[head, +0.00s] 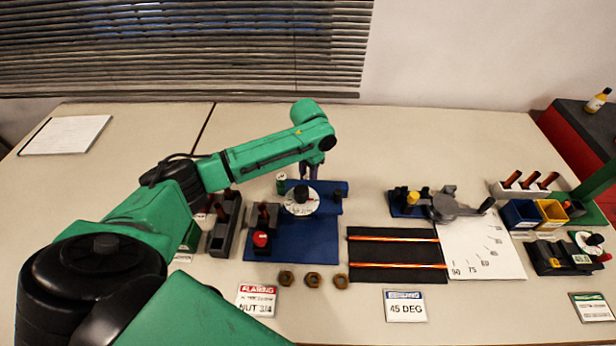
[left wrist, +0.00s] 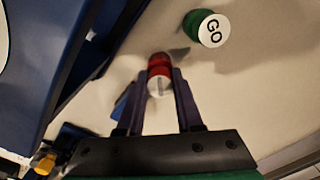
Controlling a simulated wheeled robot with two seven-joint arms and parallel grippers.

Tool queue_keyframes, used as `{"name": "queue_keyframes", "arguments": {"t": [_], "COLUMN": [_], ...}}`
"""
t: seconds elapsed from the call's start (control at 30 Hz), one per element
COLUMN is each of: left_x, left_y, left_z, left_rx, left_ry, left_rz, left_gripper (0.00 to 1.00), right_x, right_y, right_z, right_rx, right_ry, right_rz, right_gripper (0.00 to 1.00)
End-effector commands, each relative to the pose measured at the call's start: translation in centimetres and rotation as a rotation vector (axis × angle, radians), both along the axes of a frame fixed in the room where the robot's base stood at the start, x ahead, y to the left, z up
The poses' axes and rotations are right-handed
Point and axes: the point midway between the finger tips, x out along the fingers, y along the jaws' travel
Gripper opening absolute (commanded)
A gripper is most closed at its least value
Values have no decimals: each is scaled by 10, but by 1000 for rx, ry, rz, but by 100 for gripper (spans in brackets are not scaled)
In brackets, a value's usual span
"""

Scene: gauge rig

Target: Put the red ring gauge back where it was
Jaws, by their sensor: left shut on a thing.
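My left gripper (head: 312,176) reaches over the table behind the blue rig (head: 308,236), fingers pointing down. In the left wrist view my left gripper (left wrist: 160,85) is shut on the red ring gauge (left wrist: 159,62), a small red cylinder with a pale face, held between the fingertips. I cannot tell whether it touches the table. The red gauge is hidden in the head view. The green gauge marked GO (left wrist: 208,28) stands on the table close by, apart from the red one; it also shows in the head view (head: 281,183). My right gripper is not in view.
The blue rig carries a white dial (head: 300,203) and a red knob (head: 261,239). A dark rack (head: 225,228) stands left of it. Several nuts (head: 312,280) lie in front. A black mat (head: 392,272) lies to the right.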

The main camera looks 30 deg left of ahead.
Motion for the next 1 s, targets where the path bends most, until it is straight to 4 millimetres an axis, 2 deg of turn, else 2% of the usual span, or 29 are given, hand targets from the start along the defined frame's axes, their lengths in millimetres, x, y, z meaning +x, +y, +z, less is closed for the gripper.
{"name": "queue_keyframes", "arguments": {"t": [0.2,0.23,0.3,0.67,0.77,1.0], "left_x": [0,0,0,1,1,2], "left_y": [0,0,0,0,0,-1], "left_z": [-1,-2,-2,4,20,85], "left_rx": [-1,-1,-1,1,-1,-3], "left_ry": [0,0,0,-1,-3,-4], "left_rz": [0,-1,0,0,0,0], "left_gripper": [0,42,65,65,65,65], "right_x": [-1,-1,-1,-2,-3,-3], "right_y": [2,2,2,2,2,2], "right_z": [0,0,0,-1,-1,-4], "right_rx": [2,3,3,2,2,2], "right_ry": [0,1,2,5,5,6], "right_rz": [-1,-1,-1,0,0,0], "right_gripper": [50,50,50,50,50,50]}}
